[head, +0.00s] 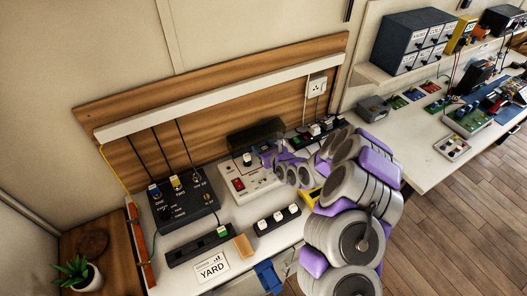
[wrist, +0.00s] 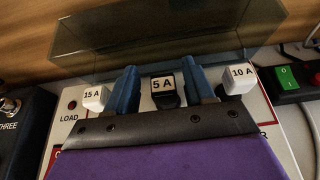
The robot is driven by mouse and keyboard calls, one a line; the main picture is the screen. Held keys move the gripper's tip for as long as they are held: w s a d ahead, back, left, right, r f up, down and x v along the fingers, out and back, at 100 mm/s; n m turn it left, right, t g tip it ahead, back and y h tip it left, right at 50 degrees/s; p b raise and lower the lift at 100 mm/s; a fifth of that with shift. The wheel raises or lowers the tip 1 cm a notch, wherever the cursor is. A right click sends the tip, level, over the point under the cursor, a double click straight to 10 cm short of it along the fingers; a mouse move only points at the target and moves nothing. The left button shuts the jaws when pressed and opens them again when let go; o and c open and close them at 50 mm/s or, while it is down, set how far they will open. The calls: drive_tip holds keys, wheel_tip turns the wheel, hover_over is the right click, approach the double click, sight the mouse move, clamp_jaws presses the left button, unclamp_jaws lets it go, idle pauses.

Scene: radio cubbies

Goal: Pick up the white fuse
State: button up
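In the wrist view, three labelled plug-shaped fuses stand on a white panel (wrist: 62,128). The 15 A fuse (wrist: 95,97) at left and the 10 A fuse (wrist: 238,79) at right look white. The 5 A fuse (wrist: 162,86) in the middle has a white label face and a dark lower body. My gripper (wrist: 160,76) is open, its two blue fingers apart on either side of the 5 A fuse. I cannot tell whether they touch it. In the head view my gripper (head: 268,156) is over the panel (head: 238,186), partly hiding it.
A clear smoky cover (wrist: 165,40) rises behind the fuses. A black strip with a green switch (wrist: 285,78) is at right. In the head view, a black switch box (head: 183,210) is left of the panel, and a strip with white plugs (head: 277,217) is in front.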

sight(264, 148)
drive_tip(key=shift+d, duration=0.25)
drive_tip(key=c, duration=0.5)
drive_tip(key=shift+a, duration=0.1)
clamp_jaws()
drive_tip(key=shift+r, duration=0.1)
wheel_tip(264, 148, up, 17)
drive_tip(key=p, duration=0.5)
drive_tip(key=shift+r, duration=0.2)
